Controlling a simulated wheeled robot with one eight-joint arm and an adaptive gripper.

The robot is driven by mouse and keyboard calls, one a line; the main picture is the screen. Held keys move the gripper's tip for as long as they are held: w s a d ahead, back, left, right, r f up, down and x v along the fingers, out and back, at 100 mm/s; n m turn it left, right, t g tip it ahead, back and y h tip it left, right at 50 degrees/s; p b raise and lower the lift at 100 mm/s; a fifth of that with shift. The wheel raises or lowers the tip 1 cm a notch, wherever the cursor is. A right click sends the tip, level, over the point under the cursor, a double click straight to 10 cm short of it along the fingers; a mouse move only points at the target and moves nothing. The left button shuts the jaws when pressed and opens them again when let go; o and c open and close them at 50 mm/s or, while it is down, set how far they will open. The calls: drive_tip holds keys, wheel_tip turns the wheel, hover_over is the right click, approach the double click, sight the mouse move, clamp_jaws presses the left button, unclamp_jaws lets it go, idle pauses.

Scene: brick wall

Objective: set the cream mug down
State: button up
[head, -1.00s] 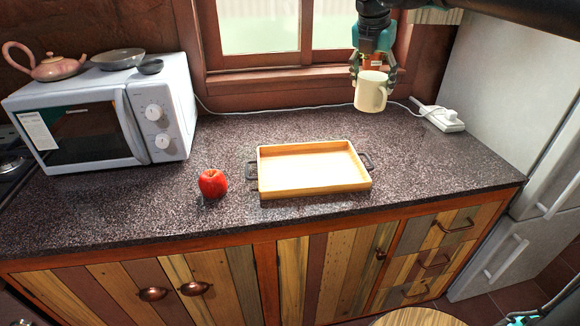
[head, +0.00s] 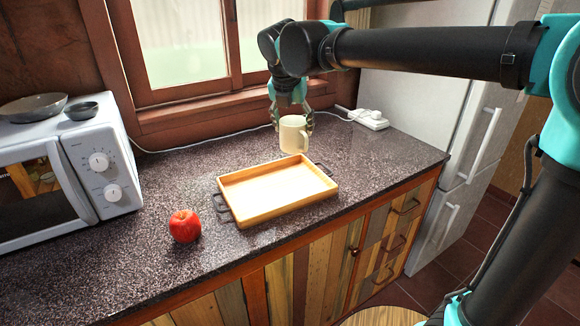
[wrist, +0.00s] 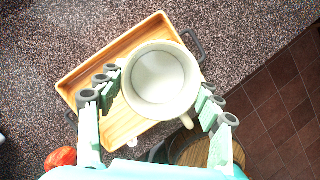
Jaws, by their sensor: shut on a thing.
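The cream mug (head: 293,134) is upright in my gripper (head: 291,122), which is shut on it. In the head view it hangs close to the back edge of the wooden tray (head: 232,190). The wrist view looks down into the empty mug (wrist: 160,78), with the fingers of my gripper (wrist: 158,100) on either side of it. The tray (wrist: 88,72) lies below the mug in that view. How high the mug is above the tray or counter is hard to tell.
A red apple (head: 184,226) sits left of the tray. A white microwave (head: 75,170) with dishes on top stands at the left. A power strip (head: 368,119) lies at the back right by the fridge (head: 420,105). Speckled counter (head: 205,160) behind the tray is clear.

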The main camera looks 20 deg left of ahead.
sight(290, 144)
wheel_tip(290, 144, down, 12)
drive_tip(key=shift+f, duration=0.2)
idle(0.4)
drive_tip(key=shift+f, duration=0.15)
drive_tip(key=o, duration=1.5)
drive_tip(key=v, duration=1.2)
drive_tip(key=shift+d, duration=0.1)
